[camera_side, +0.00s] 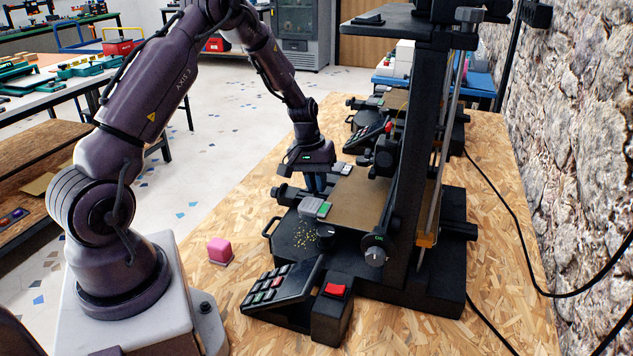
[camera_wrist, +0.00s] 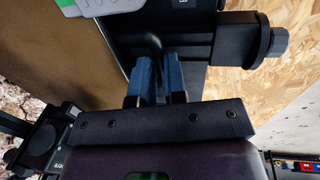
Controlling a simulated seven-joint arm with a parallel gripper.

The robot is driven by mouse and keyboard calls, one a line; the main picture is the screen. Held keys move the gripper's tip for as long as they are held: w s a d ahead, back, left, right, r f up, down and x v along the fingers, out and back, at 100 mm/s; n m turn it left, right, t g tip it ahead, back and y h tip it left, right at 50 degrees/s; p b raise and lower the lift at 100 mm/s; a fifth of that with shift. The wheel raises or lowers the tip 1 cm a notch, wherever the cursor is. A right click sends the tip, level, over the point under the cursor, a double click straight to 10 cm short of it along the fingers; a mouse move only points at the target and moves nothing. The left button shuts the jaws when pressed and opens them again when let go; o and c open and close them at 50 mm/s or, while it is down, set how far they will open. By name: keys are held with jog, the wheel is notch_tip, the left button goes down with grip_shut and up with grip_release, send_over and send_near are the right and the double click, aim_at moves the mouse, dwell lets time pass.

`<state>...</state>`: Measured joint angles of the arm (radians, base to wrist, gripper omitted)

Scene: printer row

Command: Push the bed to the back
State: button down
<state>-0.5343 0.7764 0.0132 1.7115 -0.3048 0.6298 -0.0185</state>
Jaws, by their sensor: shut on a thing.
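The printer's bed is a flat brown plate (camera_side: 362,190) in the side view. It also fills the upper left of the wrist view (camera_wrist: 60,55). Grey and green clips (camera_side: 318,207) sit at its corner. My gripper (camera_side: 316,186) points down at the bed's left edge, beside the plate. In the wrist view its blue fingers (camera_wrist: 157,80) are close together around a slim black handle (camera_wrist: 154,45) by the bed's edge. How far the fingers reach over the handle is partly hidden.
The printer's black upright (camera_side: 410,140) stands right of the bed. A second printer (camera_side: 375,128) stands behind. Cables run along the stone wall. Bare board lies front right.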

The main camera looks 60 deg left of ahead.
aim_at(348, 191)
jog(key=w+d, duration=0.5)
jog(key=shift+w+d, duration=0.1)
jog(key=c, duration=1.2)
grip_release()
jog(key=shift+o, duration=0.2)
notch_tip(348, 191, up, 13)
jog(key=s+a, duration=0.1)
jog(key=shift+s+a, duration=0.3)
jog(key=shift+s, duration=0.05)
jog(key=shift+f, duration=0.1)
